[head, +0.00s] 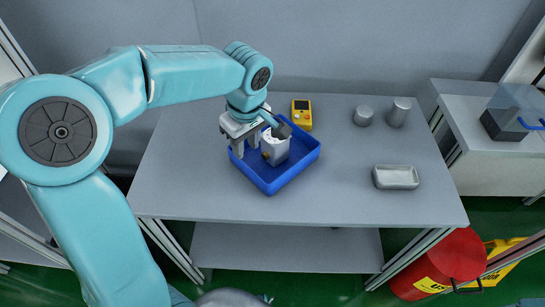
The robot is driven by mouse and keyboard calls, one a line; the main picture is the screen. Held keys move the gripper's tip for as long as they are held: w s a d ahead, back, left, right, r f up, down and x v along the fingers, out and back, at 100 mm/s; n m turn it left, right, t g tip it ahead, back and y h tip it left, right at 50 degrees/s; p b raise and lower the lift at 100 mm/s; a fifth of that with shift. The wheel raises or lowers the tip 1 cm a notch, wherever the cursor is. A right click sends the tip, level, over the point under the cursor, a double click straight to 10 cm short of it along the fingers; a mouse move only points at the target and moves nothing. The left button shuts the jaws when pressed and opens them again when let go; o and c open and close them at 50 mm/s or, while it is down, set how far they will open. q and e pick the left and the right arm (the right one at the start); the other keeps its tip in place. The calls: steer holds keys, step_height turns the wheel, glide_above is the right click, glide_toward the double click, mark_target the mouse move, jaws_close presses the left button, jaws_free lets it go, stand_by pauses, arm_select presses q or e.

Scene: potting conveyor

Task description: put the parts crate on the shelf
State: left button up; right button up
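A blue crate (272,186) sits on the grey table, a little left of its middle. Inside it are a light grey block-like part (277,152) and a dark grey piece (282,130). My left gripper (246,148) points down at the crate's back left side, beside the grey part. Its fingers look apart, with a gap between them. Whether they touch the crate wall is hard to tell. A lower grey shelf board (285,248) runs beneath the table top and looks mostly bare. My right gripper is out of view.
A yellow device (301,114) stands just behind the crate. Two grey cylinders (364,115) (398,112) and a metal tray (396,177) are to the right. A red drum (440,262) stands at the table's right front. The table's front left is clear.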

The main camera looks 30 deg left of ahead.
arm_select(q)
glide_above(248, 176)
step_height(248, 176, down, 6)
steer(key=shift+d+r, duration=0.15)
steer(key=shift+r, duration=0.1)
steer(key=f, duration=0.4)
steer(key=a+f, duration=0.1)
steer(key=f, duration=0.1)
steer(key=shift+w+f, duration=0.1)
steer(key=shift+w, duration=0.15)
jaws_close()
